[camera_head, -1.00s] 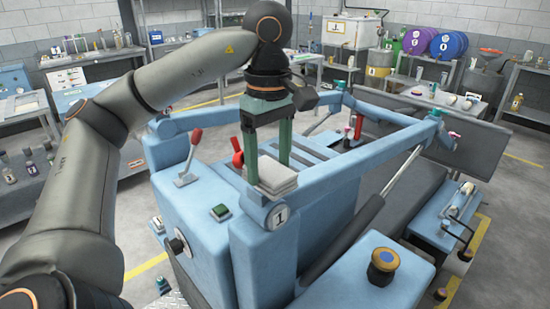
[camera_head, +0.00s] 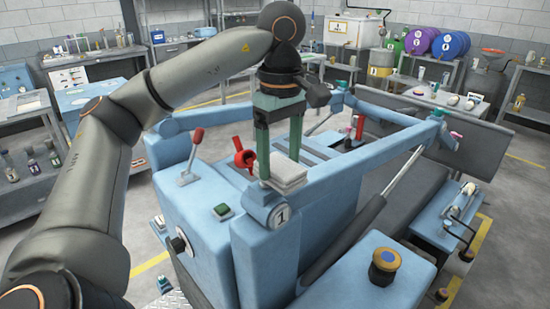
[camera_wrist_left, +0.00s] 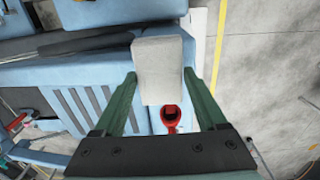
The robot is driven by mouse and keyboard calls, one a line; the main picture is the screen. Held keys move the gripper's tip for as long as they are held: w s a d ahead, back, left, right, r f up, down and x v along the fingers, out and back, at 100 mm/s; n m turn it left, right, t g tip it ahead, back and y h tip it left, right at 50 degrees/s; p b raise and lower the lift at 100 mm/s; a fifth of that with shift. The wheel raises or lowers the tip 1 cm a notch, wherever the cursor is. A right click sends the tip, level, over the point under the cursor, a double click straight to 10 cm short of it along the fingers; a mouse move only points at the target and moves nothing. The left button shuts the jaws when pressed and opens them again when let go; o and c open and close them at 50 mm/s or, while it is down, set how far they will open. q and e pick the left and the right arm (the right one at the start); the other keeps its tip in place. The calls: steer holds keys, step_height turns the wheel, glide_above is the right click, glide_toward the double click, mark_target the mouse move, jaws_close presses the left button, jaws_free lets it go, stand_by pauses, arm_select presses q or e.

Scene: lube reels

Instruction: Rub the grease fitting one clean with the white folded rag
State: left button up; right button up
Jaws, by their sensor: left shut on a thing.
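My left gripper (camera_head: 279,160) has green fingers and points down over the near corner of the blue machine frame. It is shut on the white folded rag (camera_head: 285,176), a flat light stack. The rag also shows between the fingertips in the left wrist view (camera_wrist_left: 158,72). The rag is just above or on the blue arm's near end; I cannot tell whether it touches. A round plate marked 1 (camera_head: 281,216) is on that end, just below the rag. I cannot make out grease fitting one itself; rag and fingers may hide it. My right gripper is not in view.
A red-handled lever (camera_head: 196,137) and a green button (camera_head: 222,211) are on the blue housing to the left. A yellow-topped knob (camera_head: 385,259) is at the front right.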

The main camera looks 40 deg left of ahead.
arm_select(q)
steer(key=shift+s+f, duration=0.1)
stand_by(0.3)
steer(key=shift+s+a, duration=0.1)
steer(key=shift+s, duration=0.95)
steer(key=shift+w, duration=0.2)
steer(key=shift+w, duration=1)
steer(key=shift+s, duration=0.2)
steer(key=shift+s, duration=0.45)
